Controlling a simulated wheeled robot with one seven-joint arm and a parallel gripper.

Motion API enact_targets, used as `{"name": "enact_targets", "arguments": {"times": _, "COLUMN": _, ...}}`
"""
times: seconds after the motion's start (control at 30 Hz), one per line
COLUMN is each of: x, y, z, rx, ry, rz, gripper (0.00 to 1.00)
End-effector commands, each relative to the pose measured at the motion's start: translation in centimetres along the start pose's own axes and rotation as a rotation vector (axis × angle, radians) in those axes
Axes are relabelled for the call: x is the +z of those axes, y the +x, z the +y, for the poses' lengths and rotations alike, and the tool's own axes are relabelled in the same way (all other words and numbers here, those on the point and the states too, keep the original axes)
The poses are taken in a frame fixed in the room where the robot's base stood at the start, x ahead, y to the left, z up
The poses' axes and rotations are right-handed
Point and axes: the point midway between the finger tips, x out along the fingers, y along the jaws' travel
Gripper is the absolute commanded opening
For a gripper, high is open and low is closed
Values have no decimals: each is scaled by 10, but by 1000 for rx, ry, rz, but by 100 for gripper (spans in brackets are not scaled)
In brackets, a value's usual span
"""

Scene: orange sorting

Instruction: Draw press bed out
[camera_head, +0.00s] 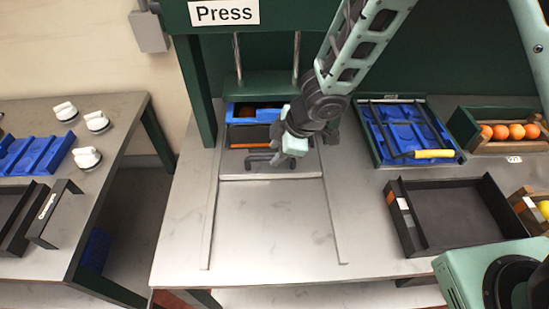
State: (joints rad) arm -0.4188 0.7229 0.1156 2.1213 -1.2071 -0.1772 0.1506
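The green press (265,87) stands at the back of the middle table, with a "Press" sign on top and two metal rods. Under its plate is the press bed (240,136), a dark, low tray with a blue mould (238,107) and something orange-brown in it. A dark grey handle (260,160) sticks out at the bed's front. My gripper (282,150) is at the right part of this handle, pointing down. The fingers are small and partly hidden by the wrist, so I cannot tell whether they are closed on the handle.
Two thin rails (213,225) run forward over a clear tabletop. On the right are a blue mould tray with a yellow-handled tool (434,154), an empty black tray (455,215) and a crate of oranges (505,145). A second table (115,125) with white knobs stands left, across a gap.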

Motion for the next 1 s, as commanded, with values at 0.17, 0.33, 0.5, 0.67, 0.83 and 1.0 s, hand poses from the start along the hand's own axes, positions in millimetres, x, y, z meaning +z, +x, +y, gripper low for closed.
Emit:
{"name": "enact_targets", "arguments": {"times": 0.17, "x": 0, "y": 16, "z": 0, "rx": -1, "ry": -1, "rz": 1, "gripper": 36}}
{"name": "enact_targets", "arguments": {"times": 0.33, "x": 0, "y": 18, "z": 0, "rx": 1, "ry": 0, "rz": 0, "gripper": 36}}
{"name": "enact_targets", "arguments": {"times": 0.5, "x": 0, "y": 18, "z": 0, "rx": 1, "ry": 0, "rz": 0, "gripper": 36}}
{"name": "enact_targets", "arguments": {"times": 0.67, "x": 0, "y": 18, "z": 0, "rx": 1, "ry": 0, "rz": 0, "gripper": 0}}
{"name": "enact_targets", "arguments": {"times": 0.83, "x": 0, "y": 18, "z": 0, "rx": 1, "ry": 0, "rz": 0, "gripper": 0}}
{"name": "enact_targets", "arguments": {"times": 1.0, "x": -1, "y": 18, "z": 0, "rx": -1, "ry": 0, "rz": 1, "gripper": 0}}
